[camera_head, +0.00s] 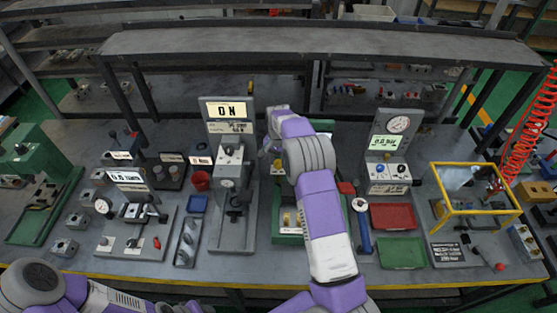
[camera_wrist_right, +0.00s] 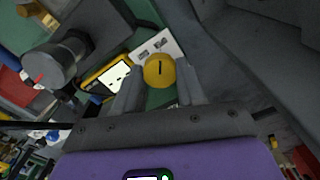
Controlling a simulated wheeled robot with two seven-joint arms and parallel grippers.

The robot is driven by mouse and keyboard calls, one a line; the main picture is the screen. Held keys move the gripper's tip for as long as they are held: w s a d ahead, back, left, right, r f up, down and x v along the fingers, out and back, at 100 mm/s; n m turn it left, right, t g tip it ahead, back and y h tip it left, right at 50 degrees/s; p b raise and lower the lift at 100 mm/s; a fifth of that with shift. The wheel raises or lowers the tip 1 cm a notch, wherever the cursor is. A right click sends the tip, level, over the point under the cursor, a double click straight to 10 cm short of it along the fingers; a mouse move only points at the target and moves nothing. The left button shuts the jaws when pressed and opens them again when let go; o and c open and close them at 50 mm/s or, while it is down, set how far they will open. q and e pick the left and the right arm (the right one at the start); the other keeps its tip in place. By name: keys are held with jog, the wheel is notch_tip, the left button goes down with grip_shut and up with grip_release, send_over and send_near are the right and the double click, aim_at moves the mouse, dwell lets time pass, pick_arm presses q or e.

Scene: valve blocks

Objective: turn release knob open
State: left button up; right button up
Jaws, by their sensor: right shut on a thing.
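The release knob (camera_wrist_right: 159,69) is a round yellow knob with a dark line across its face, in the upper middle of the right wrist view. The two grey fingers of my right gripper (camera_wrist_right: 160,80) stand on either side of it and are shut on it. A white label plate (camera_wrist_right: 160,45) lies just behind the knob. In the head view my right arm reaches over the green-based fixture (camera_head: 288,239) in the middle of the bench and hides much of it. My left arm shows at the lower left, but its gripper is out of view.
Left of the fixture stands a grey test stand with an "ON" display (camera_head: 228,110). To the right are a gauge panel (camera_head: 392,150), a red tray (camera_head: 393,217), a green tray (camera_head: 402,253) and a yellow frame (camera_head: 474,207). The bench is crowded, with narrow gaps.

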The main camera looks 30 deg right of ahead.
aim_at(279, 162)
jog(key=o, duration=1.1)
jog(key=shift+c, duration=0.2)
notch_tip(279, 162, up, 8)
jog(key=shift+f, duration=0.15)
